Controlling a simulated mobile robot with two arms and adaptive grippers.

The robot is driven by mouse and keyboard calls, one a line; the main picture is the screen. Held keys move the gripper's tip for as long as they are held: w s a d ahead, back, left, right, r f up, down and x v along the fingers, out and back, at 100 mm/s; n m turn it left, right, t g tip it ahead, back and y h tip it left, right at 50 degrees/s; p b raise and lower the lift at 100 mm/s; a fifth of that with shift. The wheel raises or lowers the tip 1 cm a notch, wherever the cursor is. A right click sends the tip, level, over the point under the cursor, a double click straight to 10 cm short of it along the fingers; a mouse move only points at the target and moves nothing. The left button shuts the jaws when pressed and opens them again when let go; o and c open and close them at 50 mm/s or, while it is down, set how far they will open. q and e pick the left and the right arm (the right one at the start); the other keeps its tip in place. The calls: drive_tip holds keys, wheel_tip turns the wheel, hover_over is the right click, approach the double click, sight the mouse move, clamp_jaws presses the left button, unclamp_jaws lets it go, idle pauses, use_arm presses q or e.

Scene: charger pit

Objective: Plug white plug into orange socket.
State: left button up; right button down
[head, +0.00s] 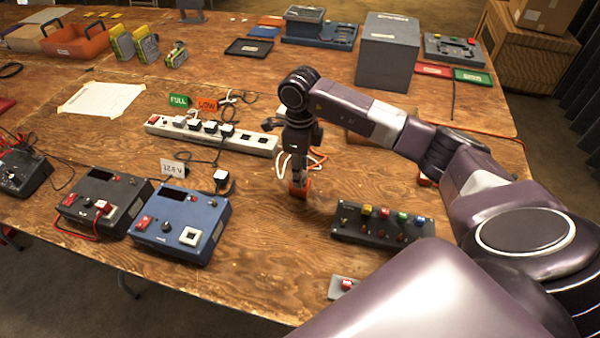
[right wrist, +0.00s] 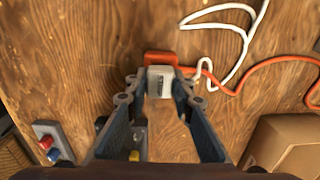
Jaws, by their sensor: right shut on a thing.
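My right gripper (head: 298,180) points down at the middle of the wooden table. In the right wrist view, its two fingertips (right wrist: 158,92) are shut on the white plug (right wrist: 161,80), a small pale block. The orange socket (right wrist: 158,58) lies directly beyond the plug and looks close against it. I cannot tell whether they are joined. In the head view the orange socket (head: 298,190) shows at the fingertips, and the plug is hard to make out there. White and orange cables run off to the right of the socket in the wrist view. My left gripper is not in view.
A white power strip (head: 215,136) with several plugs lies left of the gripper. A blue charger box (head: 180,222) stands at front left. A dark panel with coloured knobs (head: 384,226) lies at front right. A cardboard box (right wrist: 285,146) shows at lower right in the wrist view.

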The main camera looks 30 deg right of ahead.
drive_tip(key=shift+f+b, duration=0.5)
idle(1.7)
drive_tip(key=c, duration=1.6)
unclamp_jaws()
drive_tip(key=shift+o, duration=0.4)
drive_tip(key=shift+o, duration=1.3)
drive_tip(key=shift+r+p, duration=2.45)
drive_tip(key=shift+r, duration=1.35)
drive_tip(key=shift+f, duration=0.1)
